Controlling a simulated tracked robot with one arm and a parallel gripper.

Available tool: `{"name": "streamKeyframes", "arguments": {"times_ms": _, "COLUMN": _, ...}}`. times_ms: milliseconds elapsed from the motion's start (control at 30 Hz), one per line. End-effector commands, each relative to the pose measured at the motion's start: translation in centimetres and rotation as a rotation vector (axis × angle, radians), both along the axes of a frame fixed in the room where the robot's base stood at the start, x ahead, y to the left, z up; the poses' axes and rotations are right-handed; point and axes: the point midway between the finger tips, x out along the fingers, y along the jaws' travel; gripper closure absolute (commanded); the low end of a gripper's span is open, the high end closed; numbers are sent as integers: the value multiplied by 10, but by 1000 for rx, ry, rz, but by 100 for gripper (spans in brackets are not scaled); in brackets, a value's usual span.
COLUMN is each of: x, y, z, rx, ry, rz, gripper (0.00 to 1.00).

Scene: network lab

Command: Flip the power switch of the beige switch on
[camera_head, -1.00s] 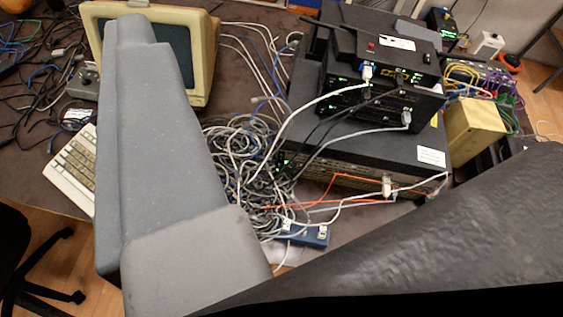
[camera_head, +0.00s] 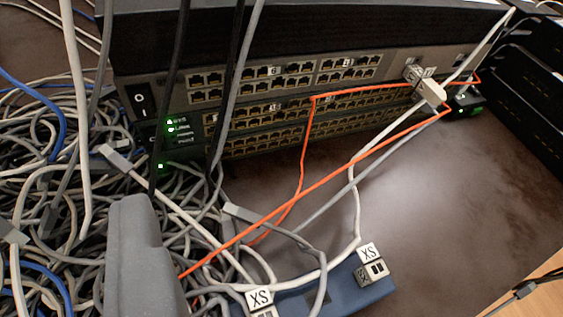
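A switch with a grey-beige front panel (camera_head: 392,68) and rows of ports is at the top of the stack in view. Its black power rocker (camera_head: 141,101), marked O and I, is at the left end of the panel. I cannot tell which way the rocker is pressed. A grey part of my gripper (camera_head: 138,262) shows at the lower left, below the rocker and apart from it in the picture. Only one grey shape shows, so I cannot tell whether it is open or shut.
Tangled grey cables (camera_head: 62,190) lie at the left. Several cables hang in front of the panel. An orange cable (camera_head: 302,165) crosses the middle. A blue box (camera_head: 335,292) with labelled plugs lies at the bottom. Bare table (camera_head: 430,190) shows at the right.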

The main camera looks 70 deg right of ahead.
Motion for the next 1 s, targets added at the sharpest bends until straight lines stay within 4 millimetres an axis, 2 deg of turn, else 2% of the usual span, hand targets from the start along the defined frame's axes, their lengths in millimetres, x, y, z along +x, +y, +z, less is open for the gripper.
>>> {"name": "streamKeyframes", "arguments": {"times_ms": 100, "x": -10, "y": -14, "z": -13, "rx": -32, "ry": 13, "rz": -33, "gripper": 65}}
{"name": "streamKeyframes", "arguments": {"times_ms": 267, "x": -4, "y": -22, "z": -18, "rx": -39, "ry": 9, "rz": -43, "gripper": 65}}
{"name": "streamKeyframes", "arguments": {"times_ms": 1000, "x": 82, "y": -80, "z": -63, "rx": -36, "ry": 12, "rz": -41, "gripper": 65}}
